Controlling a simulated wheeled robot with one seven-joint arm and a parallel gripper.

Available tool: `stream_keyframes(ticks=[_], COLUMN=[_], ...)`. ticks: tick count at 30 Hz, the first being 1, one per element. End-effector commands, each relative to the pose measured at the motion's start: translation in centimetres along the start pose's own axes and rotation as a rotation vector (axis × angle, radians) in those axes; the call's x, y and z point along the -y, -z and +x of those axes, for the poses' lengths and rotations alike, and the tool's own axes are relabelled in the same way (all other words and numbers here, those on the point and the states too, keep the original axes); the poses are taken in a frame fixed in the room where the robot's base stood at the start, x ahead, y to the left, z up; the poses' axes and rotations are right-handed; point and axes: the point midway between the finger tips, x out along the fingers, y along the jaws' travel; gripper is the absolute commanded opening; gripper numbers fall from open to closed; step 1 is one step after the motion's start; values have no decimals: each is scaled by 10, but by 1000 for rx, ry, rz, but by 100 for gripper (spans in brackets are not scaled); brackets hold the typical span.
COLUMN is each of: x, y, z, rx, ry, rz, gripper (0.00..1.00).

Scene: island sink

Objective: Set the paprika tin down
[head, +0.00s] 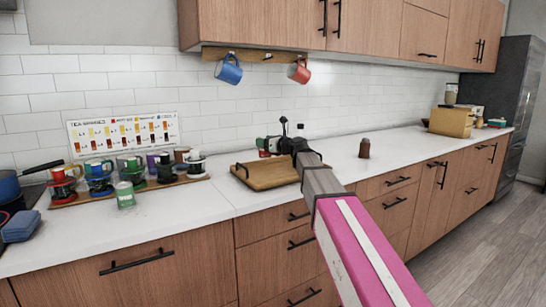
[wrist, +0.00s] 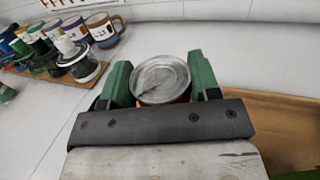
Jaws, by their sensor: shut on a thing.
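The paprika tin (wrist: 160,78) shows in the wrist view as a round, grey metal lid with a reddish-brown side just below it. My gripper (wrist: 160,85) is shut on it, with one green finger on each side. In the head view my gripper (head: 271,145) is over the back of the counter, behind the wooden tray, and mostly hides the tin. The tin looks upright. I cannot tell whether its base touches the counter.
The wooden tray (head: 270,184) with dark handles lies in front of my gripper. Several mugs and glasses stand on a wooden board (head: 130,190) at left, before a tea chart (head: 123,135). A brown shaker (head: 364,148) stands right. The counter (head: 400,150) between is clear.

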Motion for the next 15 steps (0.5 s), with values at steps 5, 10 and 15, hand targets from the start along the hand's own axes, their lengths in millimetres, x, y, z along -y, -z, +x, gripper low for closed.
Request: stream_keyframes(ticks=[5,10,15], x=[29,37,37], y=[17,23,36], z=[-6,-8,-9], rx=[-1,1,0], ry=[1,1,1], rz=[0,1,0], gripper=[32,32,32])
